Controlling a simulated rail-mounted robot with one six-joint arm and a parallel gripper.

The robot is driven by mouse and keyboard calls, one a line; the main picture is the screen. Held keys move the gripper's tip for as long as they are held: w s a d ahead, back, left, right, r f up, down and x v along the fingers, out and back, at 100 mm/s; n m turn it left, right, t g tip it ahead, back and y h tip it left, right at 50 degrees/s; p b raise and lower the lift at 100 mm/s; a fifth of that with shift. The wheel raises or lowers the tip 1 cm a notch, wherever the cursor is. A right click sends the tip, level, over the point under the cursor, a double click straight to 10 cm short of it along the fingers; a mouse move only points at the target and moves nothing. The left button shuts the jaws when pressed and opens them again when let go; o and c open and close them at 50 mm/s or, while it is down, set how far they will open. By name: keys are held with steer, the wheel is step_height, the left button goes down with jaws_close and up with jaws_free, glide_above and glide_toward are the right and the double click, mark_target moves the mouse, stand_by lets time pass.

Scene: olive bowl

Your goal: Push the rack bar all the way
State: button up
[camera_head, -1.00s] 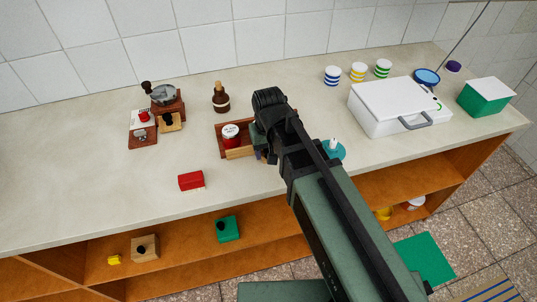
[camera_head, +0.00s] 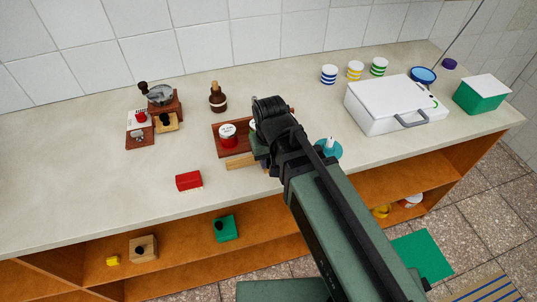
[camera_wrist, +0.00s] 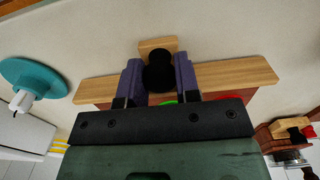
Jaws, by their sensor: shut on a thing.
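The rack (camera_head: 217,142) is a reddish-brown tray on the counter, holding a red jar with a white lid (camera_head: 228,134) and a green one mostly hidden by my arm. The rack bar (camera_head: 241,162) is a pale wooden strip along the rack's front side; its right part is hidden in the head view. In the wrist view the bar (camera_wrist: 100,89) runs across the picture, with a wooden block (camera_wrist: 150,43) and a black knob (camera_wrist: 160,75) at its middle. My gripper (camera_wrist: 159,70) has its purple fingers closed on both sides of the knob.
A teal disc with a white knob (camera_head: 328,150) lies right of my gripper. A red box (camera_head: 188,180) sits front left, a brown bottle (camera_head: 217,98) behind the rack, a grinder (camera_head: 160,100) left, a white case (camera_head: 392,105) right. The counter's left part is clear.

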steer(key=o, duration=0.9)
steer(key=shift+r, duration=0.1)
step_height(320, 180, up, 10)
steer(key=p, duration=1)
steer(key=shift+r+p, duration=0.25)
steer(key=shift+p, duration=0.15)
steer(key=d+m, duration=0.1)
steer(key=d, duration=0.3)
steer(key=s+d+m, duration=0.1)
steer(key=d, duration=0.4)
steer(key=s+d, duration=0.1)
steer(key=d, duration=0.4)
steer(key=shift+f+m+b, duration=0.35)
steer(key=shift+m+b, duration=0.05)
